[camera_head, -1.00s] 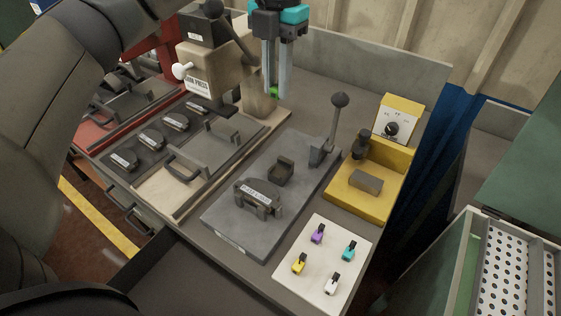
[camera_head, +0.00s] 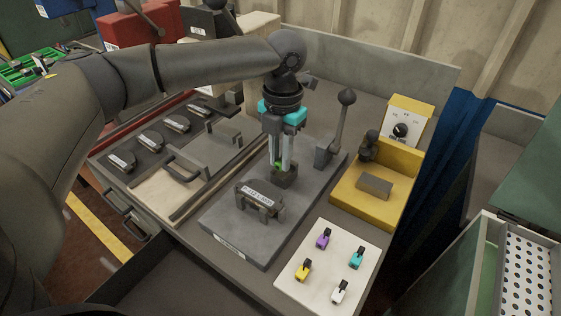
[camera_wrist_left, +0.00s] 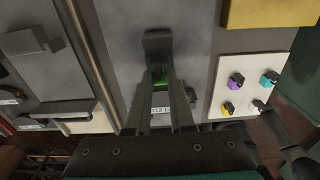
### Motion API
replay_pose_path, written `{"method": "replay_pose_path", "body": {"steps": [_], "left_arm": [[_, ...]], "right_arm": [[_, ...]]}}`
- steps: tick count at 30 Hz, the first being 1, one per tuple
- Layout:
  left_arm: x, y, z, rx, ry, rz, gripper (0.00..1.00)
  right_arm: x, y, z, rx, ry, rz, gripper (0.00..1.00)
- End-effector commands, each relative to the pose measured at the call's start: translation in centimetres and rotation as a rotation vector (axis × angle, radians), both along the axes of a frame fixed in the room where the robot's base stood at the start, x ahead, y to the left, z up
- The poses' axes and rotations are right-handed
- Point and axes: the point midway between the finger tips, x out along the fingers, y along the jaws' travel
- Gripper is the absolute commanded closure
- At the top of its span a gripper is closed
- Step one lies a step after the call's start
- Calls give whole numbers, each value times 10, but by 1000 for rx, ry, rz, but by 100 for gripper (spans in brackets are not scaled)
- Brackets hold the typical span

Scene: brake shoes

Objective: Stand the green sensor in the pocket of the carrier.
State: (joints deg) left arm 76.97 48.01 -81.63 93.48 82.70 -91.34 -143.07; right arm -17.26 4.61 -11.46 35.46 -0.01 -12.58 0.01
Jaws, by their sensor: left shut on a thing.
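My left gripper (camera_head: 281,165) points down over the grey plate (camera_head: 225,218) and is shut on the green sensor (camera_head: 277,165), of which only a small part shows between the fingertips. The fingertips are right at the dark block on the plate, which appears to be the carrier (camera_head: 285,180). In the left wrist view the sensor (camera_wrist_left: 163,76) shows green between the fingers, close to the dark carrier (camera_wrist_left: 158,44). I cannot tell whether the sensor is inside the pocket or just above it.
A labelled brake shoe (camera_head: 260,198) stands on the plate in front of the carrier. A lever with a ball knob (camera_head: 346,97) rises just right of my gripper. A white board (camera_head: 330,265) holds purple, cyan, yellow and white sensors. A yellow fixture (camera_head: 400,185) stands to the right.

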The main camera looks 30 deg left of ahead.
Motion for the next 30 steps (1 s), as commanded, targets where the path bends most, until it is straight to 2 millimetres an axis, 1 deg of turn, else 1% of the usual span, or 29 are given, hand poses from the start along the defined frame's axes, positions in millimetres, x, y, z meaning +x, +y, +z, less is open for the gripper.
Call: {"method": "replay_pose_path", "body": {"steps": [1, 3, 11, 21, 25, 26, 30], "left_arm": [[0, 0, -9, 0, 1, -1, 100], [0, 0, -12, 0, 0, -1, 100], [0, 0, -12, -1, 0, -1, 100], [0, 0, -22, -1, 1, 0, 100], [-1, 0, -25, 0, 2, -1, 100], [-1, 0, -25, 0, 3, -1, 76], [-2, 0, -27, 1, 6, -1, 60]], "right_arm": [[0, 0, -4, 0, 0, 0, 18], [0, 0, -4, -1, -1, 0, 18], [1, 0, -2, -1, -1, -1, 18], [1, 0, 5, 0, -2, -1, 18], [1, 0, 5, 0, -2, -1, 18], [1, 0, 5, 0, -2, -1, 18], [1, 0, 4, 0, -2, -1, 18]]}}
